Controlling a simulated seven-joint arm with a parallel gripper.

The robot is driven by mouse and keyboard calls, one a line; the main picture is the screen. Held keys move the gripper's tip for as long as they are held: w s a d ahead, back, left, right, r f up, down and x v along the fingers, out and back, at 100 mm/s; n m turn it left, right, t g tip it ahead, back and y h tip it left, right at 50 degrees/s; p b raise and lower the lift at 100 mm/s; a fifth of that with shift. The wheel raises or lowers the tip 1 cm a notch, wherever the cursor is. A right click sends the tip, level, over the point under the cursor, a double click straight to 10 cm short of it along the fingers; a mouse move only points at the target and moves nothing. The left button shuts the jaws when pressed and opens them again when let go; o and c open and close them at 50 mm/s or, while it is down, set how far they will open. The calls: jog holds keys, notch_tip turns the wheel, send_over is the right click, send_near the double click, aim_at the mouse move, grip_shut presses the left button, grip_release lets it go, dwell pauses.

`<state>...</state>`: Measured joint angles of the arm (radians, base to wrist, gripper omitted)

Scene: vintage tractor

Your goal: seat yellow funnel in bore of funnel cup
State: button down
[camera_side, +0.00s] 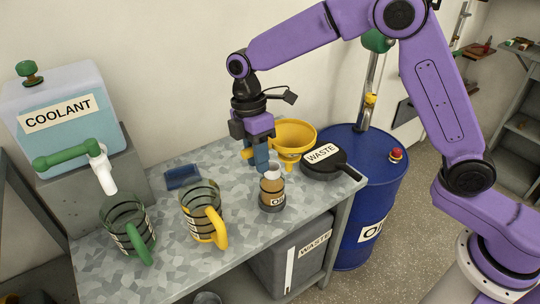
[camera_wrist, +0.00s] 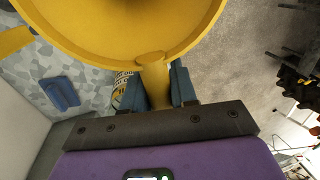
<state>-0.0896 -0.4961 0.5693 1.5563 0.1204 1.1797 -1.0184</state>
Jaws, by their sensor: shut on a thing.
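The yellow funnel (camera_side: 296,133) is tilted in the side view, its wide mouth up, above the bench's right end. It also fills the top of the wrist view (camera_wrist: 130,45). My gripper (camera_side: 262,162) is beside it, pointing down. In the wrist view my gripper's blue fingers (camera_wrist: 157,90) are shut on the funnel's yellow handle. A small clear vessel (camera_side: 272,190) with amber contents, a dark base and an "OIL" label stands in front of and below the gripper. I cannot tell whether it is the funnel cup. The bore is not visible.
A black waste pan (camera_side: 324,165) lies right of the funnel, by the blue drum (camera_side: 375,215). A coolant tank (camera_side: 65,115) stands at left.

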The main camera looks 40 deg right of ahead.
jog(key=s+d, duration=0.3)
jog(key=s, duration=0.7)
jog(key=shift+s+d, duration=0.25)
jog(key=shift+d, duration=0.15)
dwell(0.4)
jog(key=w+d+f+m+t+y, duration=0.1)
jog(key=w+d+f+m, duration=0.15)
jog(key=d+m, duration=0.7)
jog(key=w+d+f+m+t+y, duration=0.15)
jog(key=d+f+m, duration=0.25)
jog(key=d+m, duration=0.6)
jog(key=w+f+m+t+h, duration=0.1)
jog(key=w+m+h, duration=0.1)
jog(key=w+m, duration=0.7)
jog(key=shift+w+f+m+t, duration=0.25)
jog(key=shift+f+m+t, duration=0.15)
jog(key=shift+m, duration=1.55)
jog(key=shift+a, duration=0.1)
jog(key=w+f, duration=0.1)
jog(key=w, duration=2.3)
jog(key=shift+f, duration=0.1)
